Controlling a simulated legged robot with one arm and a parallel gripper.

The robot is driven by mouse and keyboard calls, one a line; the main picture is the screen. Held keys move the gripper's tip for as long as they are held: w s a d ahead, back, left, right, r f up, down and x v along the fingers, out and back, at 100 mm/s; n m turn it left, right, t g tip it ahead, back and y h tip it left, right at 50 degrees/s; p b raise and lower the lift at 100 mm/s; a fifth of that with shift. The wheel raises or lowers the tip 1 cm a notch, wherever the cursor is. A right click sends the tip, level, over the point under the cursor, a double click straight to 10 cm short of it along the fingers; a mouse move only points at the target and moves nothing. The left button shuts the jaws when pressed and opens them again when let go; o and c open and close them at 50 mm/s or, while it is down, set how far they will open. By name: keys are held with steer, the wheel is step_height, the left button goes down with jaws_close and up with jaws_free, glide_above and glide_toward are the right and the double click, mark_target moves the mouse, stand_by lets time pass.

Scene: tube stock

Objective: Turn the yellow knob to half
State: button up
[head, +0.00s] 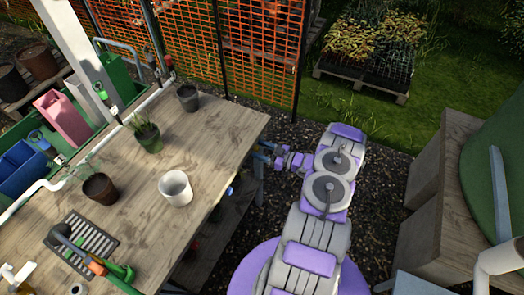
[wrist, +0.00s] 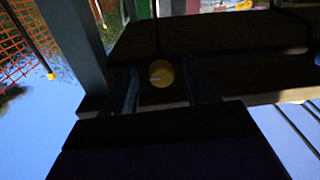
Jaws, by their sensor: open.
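The yellow knob (wrist: 160,73) shows in the wrist view as a round disc with a small pale mark on its face. It sits on the dark front edge of the wooden bench. My gripper (wrist: 162,88) is open, with one dark finger to the left and one to the right of the knob in the picture. I cannot tell whether the fingers reach around it, and no contact shows. In the head view my gripper (head: 265,155) is at the right edge of the bench, low beside it. The knob is hidden there.
The wooden bench (head: 150,215) carries a white pot (head: 175,188), dark pots, a plant pot (head: 147,137) and a black grate (head: 82,246). Orange mesh fence (head: 250,50) stands behind. A wooden planter (head: 440,190) is at right. Gravel lies between bench and planter.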

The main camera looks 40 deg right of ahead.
steer(key=c, duration=1.1)
steer(key=shift+o, duration=0.2)
steer(key=shift+r, duration=0.1)
steer(key=shift+r+p, duration=0.1)
steer(key=shift+p, duration=0.5)
steer(key=shift+n, duration=0.4)
steer(key=o, duration=1.1)
steer(key=shift+c, duration=0.2)
steer(key=shift+s, duration=0.1)
